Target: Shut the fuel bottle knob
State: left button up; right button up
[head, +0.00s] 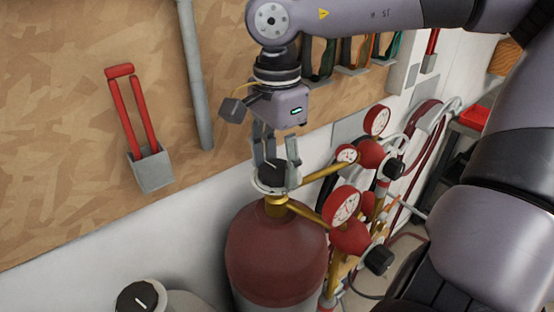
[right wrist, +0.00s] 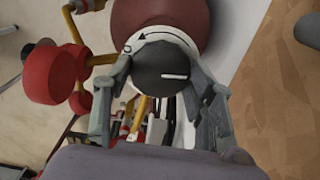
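The fuel bottle (head: 275,255) is a dark red cylinder with a brass neck, standing upright at the lower middle of the head view. Its black round knob (right wrist: 160,62) has a white line pointing right in the right wrist view. A white ring with a curved black arrow (right wrist: 165,37) lies around it. My right gripper (head: 277,172) comes down from above, one finger on each side of the knob. In the right wrist view the fingertips (right wrist: 160,78) are close to its edges; whether they press on it is unclear. My left gripper is not in view.
Red gauges (head: 342,205) and brass pipes stand close right of the bottle. Another black knob (head: 136,298) tops a pale bottle at the lower left. A wall board (head: 70,150) carries a red-handled tool (head: 133,105) and a grey pipe (head: 195,80). Hoses (head: 430,125) hang behind.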

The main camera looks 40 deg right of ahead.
aim_at(277, 168)
jog(key=c, duration=0.5)
jog(key=shift+f+m+b, duration=0.15)
jog(key=shift+m+b, duration=0.25)
jog(key=shift+b, duration=0.1)
jog(key=shift+c, duration=0.2)
jog(key=shift+r+m, duration=0.2)
jog(key=shift+m, duration=0.2)
jog(key=o, duration=1.1)
jog(key=shift+o, duration=0.2)
notch_tip(277, 168, up, 12)
